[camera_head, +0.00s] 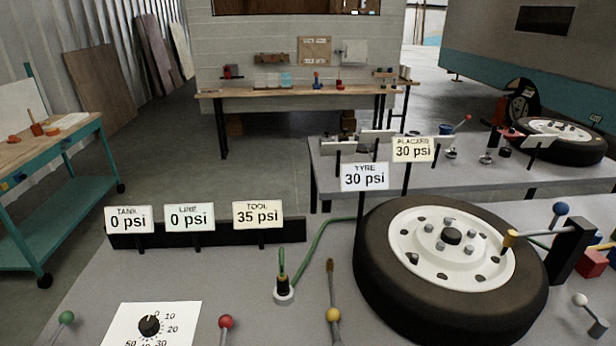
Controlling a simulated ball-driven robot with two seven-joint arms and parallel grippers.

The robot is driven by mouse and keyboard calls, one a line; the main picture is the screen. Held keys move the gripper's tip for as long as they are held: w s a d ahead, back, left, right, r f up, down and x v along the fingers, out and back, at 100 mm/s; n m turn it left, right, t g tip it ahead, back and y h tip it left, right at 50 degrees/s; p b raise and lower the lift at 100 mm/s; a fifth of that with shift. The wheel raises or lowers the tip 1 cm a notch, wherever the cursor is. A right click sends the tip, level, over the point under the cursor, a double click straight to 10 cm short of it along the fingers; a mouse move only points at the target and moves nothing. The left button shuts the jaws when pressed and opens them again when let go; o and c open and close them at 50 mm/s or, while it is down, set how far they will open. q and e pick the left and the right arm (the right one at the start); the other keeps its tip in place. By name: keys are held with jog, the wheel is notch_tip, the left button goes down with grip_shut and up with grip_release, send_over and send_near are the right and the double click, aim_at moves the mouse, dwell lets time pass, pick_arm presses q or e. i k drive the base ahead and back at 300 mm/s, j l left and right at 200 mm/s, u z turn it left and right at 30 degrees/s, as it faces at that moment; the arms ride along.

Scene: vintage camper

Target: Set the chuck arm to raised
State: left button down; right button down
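A black tyre on a white wheel (450,248) lies flat on the grey bench at the right. What looks like the chuck arm (538,233) reaches left from a black upright post (568,255). Its brass-coloured tip (510,238) is at the wheel's right rim; I cannot tell whether it touches. A blue ball knob (560,209) on a short stem shows just above the arm, near the post. Neither of my grippers is in view.
Levers with green (66,317), red (226,321), yellow (333,314) and white (580,300) balls stand along the bench front. A dial panel (185,322) is front left. Pressure signs (258,214) stand behind. Coloured blocks (592,263) are at the right edge.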

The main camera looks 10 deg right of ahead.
aim_at(560, 209)
jog(key=z, duration=1.7)
jog(key=i+l+u, duration=0.2)
jog(key=i+u, duration=0.2)
